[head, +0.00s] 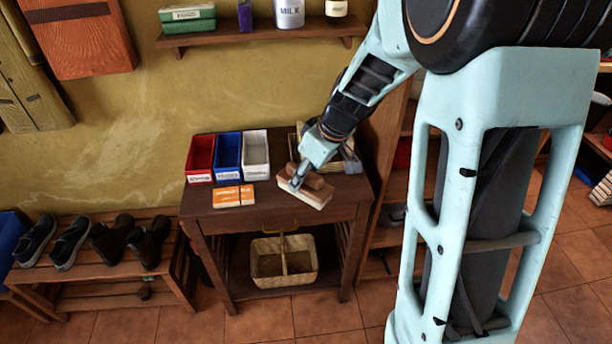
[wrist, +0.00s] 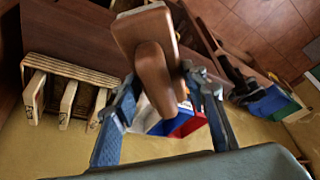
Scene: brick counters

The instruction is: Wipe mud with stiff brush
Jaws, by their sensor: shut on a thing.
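A wooden block brush (head: 312,196) with a raised brown grip and a pale underside is at the front right of the dark wooden table (head: 262,215). My gripper (head: 297,181) is shut on its grip from above. In the wrist view the brush (wrist: 150,28) extends away between the fingers of my gripper (wrist: 163,92). I cannot tell whether the brush touches the tabletop. I cannot make out mud on the visible part of the table; the brush and my arm hide some of it.
Red (head: 200,158), blue (head: 228,155) and white (head: 256,153) bins stand on the table behind orange boxes (head: 233,196). A slatted crate (wrist: 75,70) with light-handled tools is near the brush. A basket (head: 284,262) sits below. Shoes (head: 72,243) rest on a bench at left.

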